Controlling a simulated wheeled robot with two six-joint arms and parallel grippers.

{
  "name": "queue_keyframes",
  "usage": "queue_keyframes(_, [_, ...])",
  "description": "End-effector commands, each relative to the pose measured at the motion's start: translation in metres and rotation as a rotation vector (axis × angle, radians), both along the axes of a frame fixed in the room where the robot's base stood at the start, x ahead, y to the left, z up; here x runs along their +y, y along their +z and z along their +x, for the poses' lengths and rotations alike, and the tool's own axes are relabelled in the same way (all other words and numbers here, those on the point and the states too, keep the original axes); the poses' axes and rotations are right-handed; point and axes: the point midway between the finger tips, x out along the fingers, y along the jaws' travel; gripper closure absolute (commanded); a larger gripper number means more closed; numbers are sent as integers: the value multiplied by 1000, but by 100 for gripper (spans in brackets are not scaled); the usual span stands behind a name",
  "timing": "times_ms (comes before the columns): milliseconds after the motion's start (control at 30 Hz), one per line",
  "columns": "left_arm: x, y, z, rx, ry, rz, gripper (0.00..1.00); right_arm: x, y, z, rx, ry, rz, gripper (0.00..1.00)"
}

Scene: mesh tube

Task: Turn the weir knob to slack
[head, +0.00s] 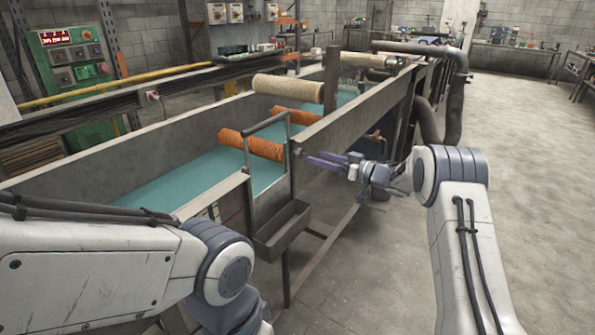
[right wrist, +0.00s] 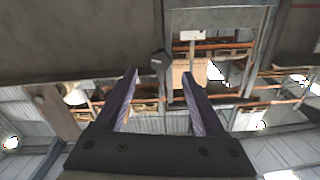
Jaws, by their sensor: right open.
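A small dark knob (right wrist: 160,61) sticks out from the tank in the right wrist view, close to and between the tips of my right gripper's fingers. In the head view, what looks like the same knob (head: 298,152) is on the near end of the tank wall. I cannot read its setting. My right gripper (head: 322,159) has purple fingers pointing left at the tank wall. It is open and empty, and its fingers (right wrist: 160,76) are spread apart in the right wrist view. Whether a fingertip touches the knob I cannot tell. My left arm shows at lower left; its gripper is out of view.
A long grey tank (head: 345,118) holds teal water (head: 185,182) with orange rollers (head: 252,144) across it. A metal tray (head: 283,231) hangs at its near end. A green control panel (head: 72,58) stands at back left. The floor right of the tank is largely clear.

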Motion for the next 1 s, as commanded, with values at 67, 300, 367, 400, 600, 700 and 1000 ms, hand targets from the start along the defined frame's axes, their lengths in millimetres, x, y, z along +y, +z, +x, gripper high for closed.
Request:
queue_keyframes(67, [0,1,0,0,0,0,50,-15,1,-10,2,-3,-1,29])
queue_keyframes(300, [0,10,0,0,0,0,50,-31,16,-26,-9,-27,-22,29])
queue_keyframes(367, [0,14,0,0,0,0,50,-23,25,-22,-10,-61,-43,29])
queue_keyframes(400, [0,16,0,0,0,0,50,-18,31,-20,-11,-82,-56,29])
queue_keyframes(600, [0,32,0,0,0,0,50,7,62,-13,1,-199,-136,29])
queue_keyframes(700, [0,42,0,0,0,0,50,21,79,-15,19,-264,-186,29])
queue_keyframes(1000, [0,69,0,0,0,0,50,54,115,-48,128,-421,-345,29])
